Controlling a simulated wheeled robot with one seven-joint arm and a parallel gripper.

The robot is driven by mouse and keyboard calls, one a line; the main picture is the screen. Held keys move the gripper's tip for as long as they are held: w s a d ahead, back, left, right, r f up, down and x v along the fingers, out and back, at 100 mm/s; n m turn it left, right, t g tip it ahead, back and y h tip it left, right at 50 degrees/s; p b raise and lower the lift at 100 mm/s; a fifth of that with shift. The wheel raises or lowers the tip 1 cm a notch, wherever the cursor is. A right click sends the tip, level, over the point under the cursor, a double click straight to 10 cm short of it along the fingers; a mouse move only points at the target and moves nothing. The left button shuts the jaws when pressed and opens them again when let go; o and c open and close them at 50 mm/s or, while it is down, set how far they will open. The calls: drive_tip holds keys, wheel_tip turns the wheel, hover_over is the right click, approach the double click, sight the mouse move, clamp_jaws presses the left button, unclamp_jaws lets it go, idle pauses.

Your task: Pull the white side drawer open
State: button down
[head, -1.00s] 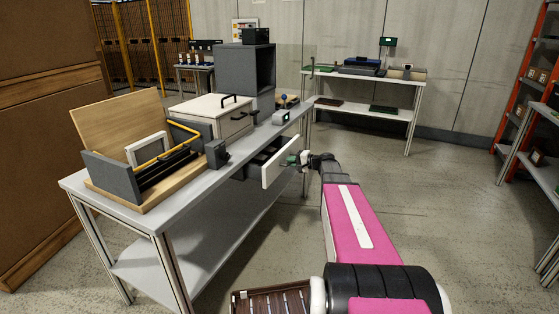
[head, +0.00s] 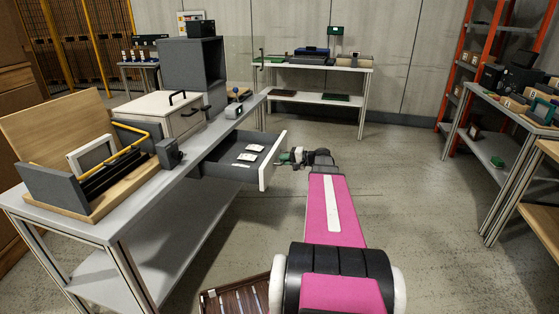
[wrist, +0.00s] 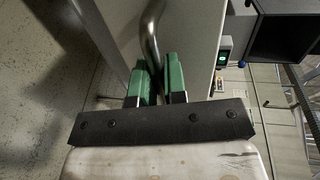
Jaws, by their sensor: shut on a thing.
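The white side drawer (head: 266,170) is under the right side of the grey table in the head view. It stands well open, and its dark inside shows several small white items (head: 248,156). My gripper (head: 291,157) is at the outer side of the drawer's white front. In the wrist view, my gripper's green fingers (wrist: 157,82) are shut on a curved metal handle (wrist: 150,40) beside the pale drawer front (wrist: 185,35). The handle's lower end is hidden between the fingers.
The grey table (head: 95,222) holds a wooden box with a yellow bar (head: 125,150), a white cabinet (head: 165,113) and a dark open box (head: 192,65). A wooden slatted thing (head: 238,298) is low in front. Open floor lies right of the drawer.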

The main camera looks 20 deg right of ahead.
idle(0.3)
drive_tip(key=c, duration=1.2)
unclamp_jaws()
drive_tip(key=shift+d, duration=0.15)
drive_tip(key=v, duration=1)
drive_tip(key=shift+s+d, duration=0.2)
drive_tip(key=shift+d, duration=0.05)
